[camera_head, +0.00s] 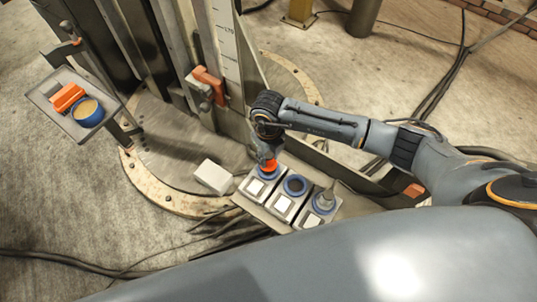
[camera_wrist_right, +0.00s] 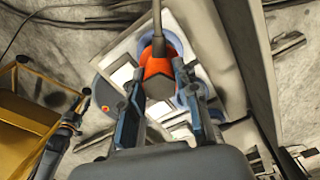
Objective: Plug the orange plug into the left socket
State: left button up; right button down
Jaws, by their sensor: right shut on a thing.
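The orange plug (camera_head: 268,165) is held in my right gripper (camera_head: 267,150), directly over the left socket (camera_head: 263,178), which has a blue ring. In the head view the plug's lower end meets the ring; I cannot tell how deep it sits. In the right wrist view the orange plug (camera_wrist_right: 157,66) with its dark cable is between the two fingers of my right gripper (camera_wrist_right: 158,74), against a blue ring partly hidden behind it. The middle socket (camera_head: 295,185) is empty. My left gripper is not in view.
A white box (camera_head: 212,176) lies left of the sockets. The column (camera_head: 225,50) rises behind the sockets. Cables (camera_head: 60,264) run over the floor.

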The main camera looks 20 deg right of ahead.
aim_at(268, 155)
jog(key=shift+f+b, duration=0.95)
jog(key=shift+f, duration=0.25)
dwell(0.4)
jog(key=c, duration=0.9)
grip_release()
notch_tip(268, 155, up, 12)
jog(key=shift+a, duration=0.1)
